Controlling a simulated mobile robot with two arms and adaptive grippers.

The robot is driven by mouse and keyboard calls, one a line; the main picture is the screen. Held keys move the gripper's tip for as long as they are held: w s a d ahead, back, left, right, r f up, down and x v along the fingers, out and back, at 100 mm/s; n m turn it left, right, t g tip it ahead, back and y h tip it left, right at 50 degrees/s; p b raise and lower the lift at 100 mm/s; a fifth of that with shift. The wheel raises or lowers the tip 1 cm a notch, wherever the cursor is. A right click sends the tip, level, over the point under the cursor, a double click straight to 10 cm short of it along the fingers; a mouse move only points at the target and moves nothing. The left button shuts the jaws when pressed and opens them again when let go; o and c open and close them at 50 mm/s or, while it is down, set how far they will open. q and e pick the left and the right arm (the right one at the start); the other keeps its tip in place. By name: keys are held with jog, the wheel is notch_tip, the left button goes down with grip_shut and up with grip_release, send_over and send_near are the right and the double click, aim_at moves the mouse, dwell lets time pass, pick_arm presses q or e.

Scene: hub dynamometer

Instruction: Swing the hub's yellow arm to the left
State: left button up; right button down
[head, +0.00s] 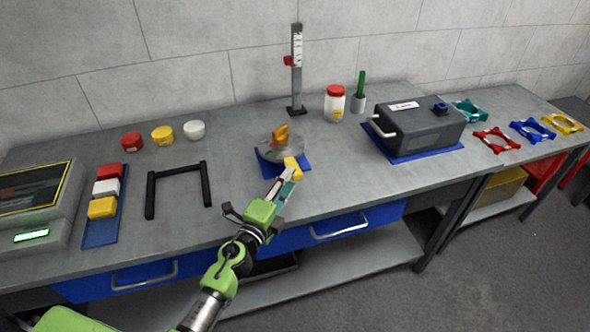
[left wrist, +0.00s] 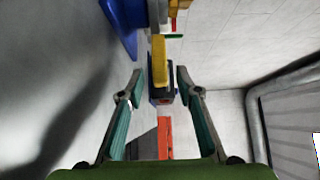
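My left gripper (head: 287,183) is just in front of the yellow arm's end. In the left wrist view, the gripper (left wrist: 159,78) is open, and the yellow arm (left wrist: 160,60) appears between its two fingertips, with a gap on each side. No contact is visible. My right gripper is in neither view.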

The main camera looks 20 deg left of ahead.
pick_arm(q)
jog(key=w, duration=0.5)
jog(key=shift+d, duration=0.4)
jog(key=shift+s, duration=0.1)
grip_shut()
